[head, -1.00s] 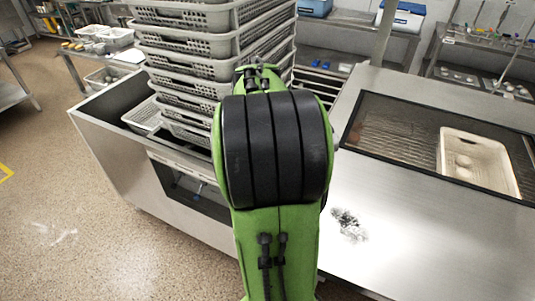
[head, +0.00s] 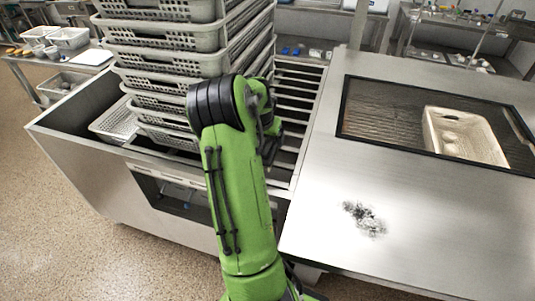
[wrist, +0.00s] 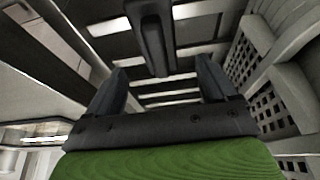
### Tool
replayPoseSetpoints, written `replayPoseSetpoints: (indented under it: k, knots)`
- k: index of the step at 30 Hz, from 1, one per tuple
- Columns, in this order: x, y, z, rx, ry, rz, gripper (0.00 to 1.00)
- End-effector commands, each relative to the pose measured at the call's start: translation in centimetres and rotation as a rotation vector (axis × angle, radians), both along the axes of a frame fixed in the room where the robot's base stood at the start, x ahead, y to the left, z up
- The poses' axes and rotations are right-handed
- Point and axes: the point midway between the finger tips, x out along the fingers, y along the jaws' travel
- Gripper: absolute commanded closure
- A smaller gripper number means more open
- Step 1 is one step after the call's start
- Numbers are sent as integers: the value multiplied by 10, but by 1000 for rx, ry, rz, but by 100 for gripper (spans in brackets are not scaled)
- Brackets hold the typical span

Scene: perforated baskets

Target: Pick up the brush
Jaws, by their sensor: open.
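I cannot make out a brush in either view. My gripper (head: 270,148) is partly hidden behind my green arm in the head view, over the slatted rack beside the basket stack. In the wrist view my gripper (wrist: 158,80) shows dark fingers spread apart, with slats beyond them and nothing seen held between them.
A tall stack of grey perforated baskets (head: 165,62) stands left of my gripper; its perforated sides also fill the right of the wrist view (wrist: 275,95). A steel counter (head: 310,235) at right bears a dark smudge (head: 363,218) and a sunken section with a cream tray (head: 428,130).

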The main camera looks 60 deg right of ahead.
Motion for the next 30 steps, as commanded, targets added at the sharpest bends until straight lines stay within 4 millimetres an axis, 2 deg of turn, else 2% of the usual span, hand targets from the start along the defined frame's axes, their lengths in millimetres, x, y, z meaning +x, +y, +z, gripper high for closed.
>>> replayPoseSetpoints:
  k: [9,11,30]
  knots:
    - [2,-15,-49,1,2,-2,15]
    - [2,-18,-54,-1,1,0,15]
    - [3,-18,-59,-1,-1,-1,15]
